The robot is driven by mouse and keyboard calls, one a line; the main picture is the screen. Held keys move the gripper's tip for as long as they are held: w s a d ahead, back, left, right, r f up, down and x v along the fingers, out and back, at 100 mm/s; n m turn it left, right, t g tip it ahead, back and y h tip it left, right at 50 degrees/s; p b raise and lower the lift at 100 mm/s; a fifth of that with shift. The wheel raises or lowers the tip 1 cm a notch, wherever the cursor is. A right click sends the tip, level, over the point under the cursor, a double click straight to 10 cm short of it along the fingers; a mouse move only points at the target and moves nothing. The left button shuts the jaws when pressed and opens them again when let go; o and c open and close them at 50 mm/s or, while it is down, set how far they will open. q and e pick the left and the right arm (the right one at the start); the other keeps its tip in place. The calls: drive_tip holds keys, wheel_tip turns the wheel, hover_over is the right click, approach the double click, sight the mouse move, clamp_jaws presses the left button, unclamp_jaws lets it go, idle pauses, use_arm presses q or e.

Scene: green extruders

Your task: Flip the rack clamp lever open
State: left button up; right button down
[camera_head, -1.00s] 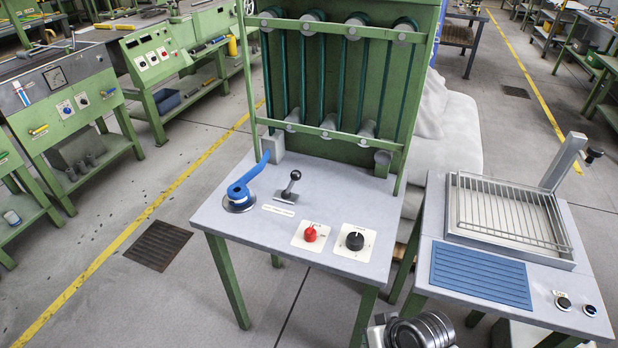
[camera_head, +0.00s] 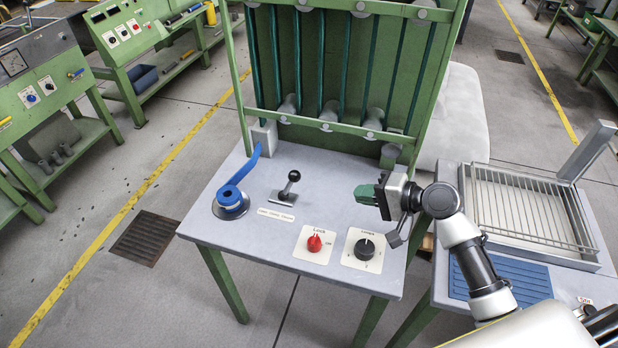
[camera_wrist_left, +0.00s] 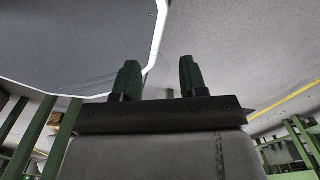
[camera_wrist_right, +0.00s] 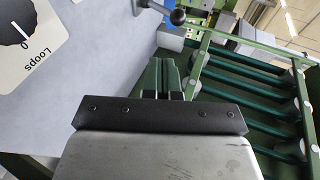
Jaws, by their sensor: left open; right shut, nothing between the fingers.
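A small lever with a black ball knob (camera_head: 293,176) stands on a grey plate (camera_head: 284,197) on the grey tabletop, behind a label too small to read. The black knob (camera_wrist_right: 177,17) shows at the top of the right wrist view. A blue lever (camera_head: 232,196) sits on a round base at the table's left; I cannot tell which is the rack clamp lever. My right gripper (camera_head: 364,194) is shut and empty, above the table, right of the ball-knob lever and apart from it. My left gripper (camera_wrist_left: 157,80) is open and empty, seen only in its wrist view.
A red knob (camera_head: 314,243) and a black knob (camera_head: 366,247) sit at the table's front. The green rack frame (camera_head: 340,125) stands along the back. A second table with a wire grid (camera_head: 530,215) is at the right. The tabletop between right gripper and ball-knob lever is clear.

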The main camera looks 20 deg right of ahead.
drive_tip(key=p, duration=0.1)
approach(289, 185)
drive_tip(key=shift+w+d+f, duration=0.2)
drive_tip(key=shift+w+f, duration=0.25)
drive_tip(key=shift+f, duration=0.25)
use_arm(q)
drive_tip(key=shift+w+r+p, duration=0.25)
drive_tip(key=shift+w+r, duration=0.1)
drive_tip(key=shift+r, duration=0.2)
drive_tip(key=shift+w+r+p, duration=0.25)
drive_tip(key=shift+w+r, duration=0.05)
drive_tip(key=shift+r, duration=0.2)
use_arm(e)
drive_tip(key=shift+w+a+r, duration=0.15)
drive_tip(key=shift+w+a, duration=0.5)
drive_tip(key=shift+w+a+r, duration=0.15)
drive_tip(key=shift+w+a, duration=0.5)
